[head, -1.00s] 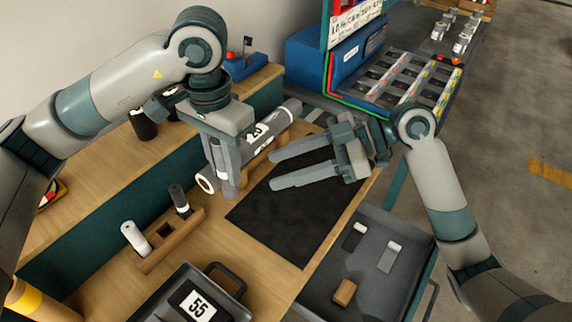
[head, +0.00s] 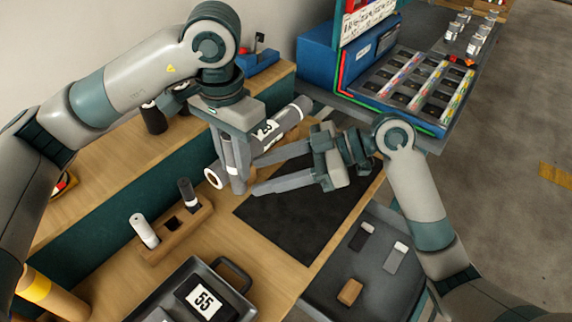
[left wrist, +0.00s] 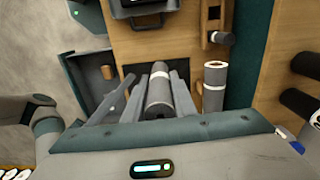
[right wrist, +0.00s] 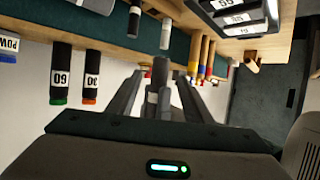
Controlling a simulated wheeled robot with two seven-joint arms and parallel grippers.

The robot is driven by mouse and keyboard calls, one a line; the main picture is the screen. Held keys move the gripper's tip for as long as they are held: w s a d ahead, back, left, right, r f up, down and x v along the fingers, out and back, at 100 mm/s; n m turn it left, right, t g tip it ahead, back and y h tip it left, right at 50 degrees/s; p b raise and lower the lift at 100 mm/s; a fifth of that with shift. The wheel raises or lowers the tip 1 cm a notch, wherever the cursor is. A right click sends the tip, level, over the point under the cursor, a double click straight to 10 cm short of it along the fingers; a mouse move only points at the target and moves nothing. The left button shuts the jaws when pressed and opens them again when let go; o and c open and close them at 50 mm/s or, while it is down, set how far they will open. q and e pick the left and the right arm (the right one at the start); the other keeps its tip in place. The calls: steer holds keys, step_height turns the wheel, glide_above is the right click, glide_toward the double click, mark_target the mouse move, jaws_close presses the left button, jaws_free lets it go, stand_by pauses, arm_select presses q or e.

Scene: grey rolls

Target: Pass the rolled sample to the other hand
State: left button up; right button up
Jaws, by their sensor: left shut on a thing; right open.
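My left gripper (head: 238,188) points down and is shut on a slim grey roll (head: 231,152) with a pale band. The roll shows between its fingers in the left wrist view (left wrist: 158,92), held above the black mat's near-left edge. My right gripper (head: 253,176) is open and comes in from the right, its fingertips close to the held roll. In the right wrist view the roll (right wrist: 157,88) stands between the open fingers, which do not clamp it. The fingers partly hide the roll in the head view.
A grey tray (head: 335,287) lies at front right. The black mat (head: 300,215) is clear.

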steer(key=x, duration=0.6)
steer(key=shift+a+f, duration=0.15)
steer(key=shift+a, duration=0.05)
steer(key=c, duration=1.1)
arm_select(q)
steer(key=o, duration=1.1)
step_height(320, 180, up, 12)
